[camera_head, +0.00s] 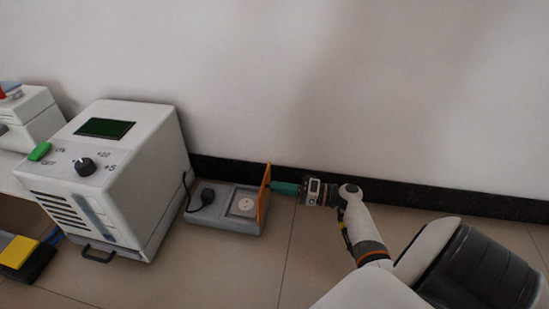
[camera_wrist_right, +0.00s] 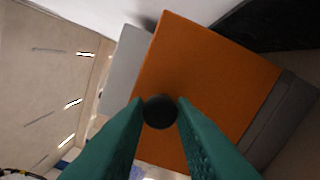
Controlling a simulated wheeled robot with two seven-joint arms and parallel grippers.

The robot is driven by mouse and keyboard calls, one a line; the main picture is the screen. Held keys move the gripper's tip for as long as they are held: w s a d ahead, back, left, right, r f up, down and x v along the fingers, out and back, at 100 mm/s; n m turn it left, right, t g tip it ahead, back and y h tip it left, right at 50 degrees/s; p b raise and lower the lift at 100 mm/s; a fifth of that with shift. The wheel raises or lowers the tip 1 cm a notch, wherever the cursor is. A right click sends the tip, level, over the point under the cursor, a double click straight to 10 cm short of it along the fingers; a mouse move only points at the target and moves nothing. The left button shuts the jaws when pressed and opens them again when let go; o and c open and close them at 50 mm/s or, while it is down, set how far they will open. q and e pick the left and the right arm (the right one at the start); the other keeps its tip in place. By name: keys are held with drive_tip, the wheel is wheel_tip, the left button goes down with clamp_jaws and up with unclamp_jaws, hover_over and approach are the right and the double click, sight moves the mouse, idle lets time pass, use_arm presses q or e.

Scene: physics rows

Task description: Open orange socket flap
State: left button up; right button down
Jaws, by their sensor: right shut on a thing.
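The orange socket flap (camera_head: 264,193) stands upright at the right side of the grey socket box (camera_head: 222,219) in the head view. My right gripper (camera_head: 275,187) reaches the flap from the right. In the right wrist view the flap (camera_wrist_right: 205,85) fills the middle, and the green fingers of my right gripper (camera_wrist_right: 160,112) are closed around a round dark knob (camera_wrist_right: 160,111) on it. My left gripper is not in view.
A white machine (camera_head: 120,175) with a green screen, knob and green switch stands left of the socket box. A black plug (camera_head: 207,197) with a cable sits in the box's left part. The wall with its dark baseboard (camera_head: 400,195) runs behind. Tiled floor in front is clear.

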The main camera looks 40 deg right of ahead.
drive_tip(key=shift+s, duration=0.1)
drive_tip(key=shift+a, duration=0.1)
drive_tip(key=c, duration=1.2)
unclamp_jaws()
drive_tip(key=p+v, duration=0.4)
drive_tip(key=v, duration=0.8)
drive_tip(key=shift+f, duration=0.1)
